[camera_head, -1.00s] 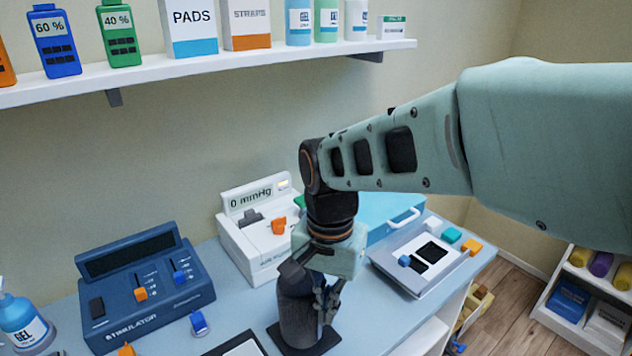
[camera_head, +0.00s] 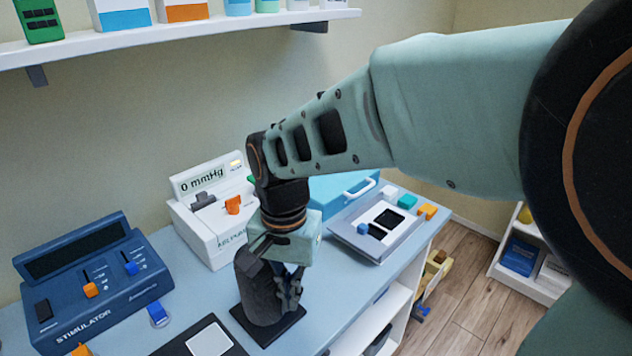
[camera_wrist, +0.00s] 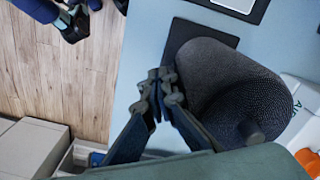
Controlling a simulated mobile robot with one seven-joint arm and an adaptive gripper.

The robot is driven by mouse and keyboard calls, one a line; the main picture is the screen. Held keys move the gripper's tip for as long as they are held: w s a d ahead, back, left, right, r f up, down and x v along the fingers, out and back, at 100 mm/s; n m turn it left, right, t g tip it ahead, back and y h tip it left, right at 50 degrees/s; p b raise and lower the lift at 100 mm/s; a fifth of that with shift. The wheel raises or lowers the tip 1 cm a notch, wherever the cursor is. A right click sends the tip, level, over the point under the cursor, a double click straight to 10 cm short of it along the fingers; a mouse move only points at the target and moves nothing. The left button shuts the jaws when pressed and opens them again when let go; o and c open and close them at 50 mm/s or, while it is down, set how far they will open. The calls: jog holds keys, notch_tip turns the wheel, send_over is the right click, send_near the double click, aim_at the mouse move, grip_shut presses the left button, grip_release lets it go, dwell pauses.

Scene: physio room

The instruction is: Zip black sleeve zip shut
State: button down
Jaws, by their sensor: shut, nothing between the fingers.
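The black sleeve (camera_head: 255,298) is a dark grey, textured upright tube on a black base plate (camera_head: 268,336) on the table. In the wrist view the sleeve (camera_wrist: 225,82) lies right of my fingers, with its base plate (camera_wrist: 212,38) beyond. My gripper (camera_head: 290,302) points down at the sleeve's right side, and its wrist part covers the sleeve's top in the head view. In the wrist view my gripper's fingertips (camera_wrist: 160,80) are together and empty, close beside the sleeve wall. I cannot tell whether they touch it. I cannot make out the zip or its pull.
A blue stimulator box (camera_head: 90,285) stands left and a white mmHg unit (camera_head: 215,215) behind. A light blue case (camera_head: 335,195) and a grey device with a black screen (camera_head: 385,222) lie right. A black-edged pad (camera_head: 208,340) lies in front. The table's right edge is close.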

jog(key=shift+r, duration=0.1)
jog(key=shift+s+d+r+p, duration=0.25)
jog(key=shift+s+d+r, duration=0.1)
jog(key=shift+d, duration=0.3)
jog(key=shift+s+d+r+p, duration=0.2)
jog(key=shift+d+r, duration=0.1)
jog(key=shift+d, duration=0.3)
jog(key=shift+s+d+r+p, duration=0.25)
jog(key=shift+s+d+r, duration=0.1)
jog(key=shift+d, duration=0.3)
